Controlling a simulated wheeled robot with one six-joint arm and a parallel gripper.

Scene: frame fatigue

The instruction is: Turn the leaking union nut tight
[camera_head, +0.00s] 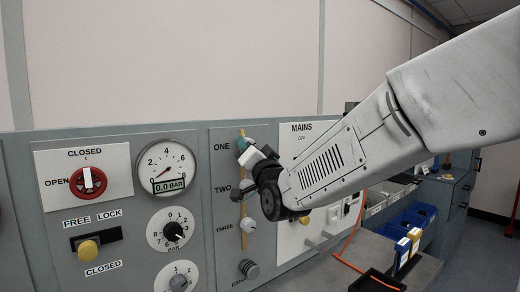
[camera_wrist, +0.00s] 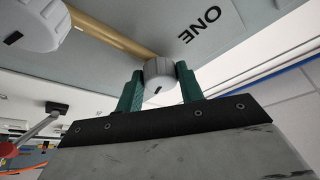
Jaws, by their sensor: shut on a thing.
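My gripper (camera_wrist: 160,82) has its two green fingers closed around a grey-white round union nut (camera_wrist: 160,72), one finger on each side, beside the label ONE. The nut has a short dark mark on its face and sits on a brass pipe (camera_wrist: 110,35). In the head view my gripper (camera_head: 243,146) is at the top of the pipe strip, and it hides most of that nut. A second nut (camera_wrist: 28,22) is large in the upper left of the wrist view. The nut at THREE (camera_head: 248,225) shows lower on the panel. I cannot see any leak.
A gauge (camera_head: 165,172) reads 0.0 BAR. A red rotary valve (camera_head: 88,182) stands left of it, above a yellow-knobbed slider (camera_head: 88,248). The MAINS panel (camera_head: 300,133) is partly behind my arm. Blue bins (camera_head: 412,217) stand on the right.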

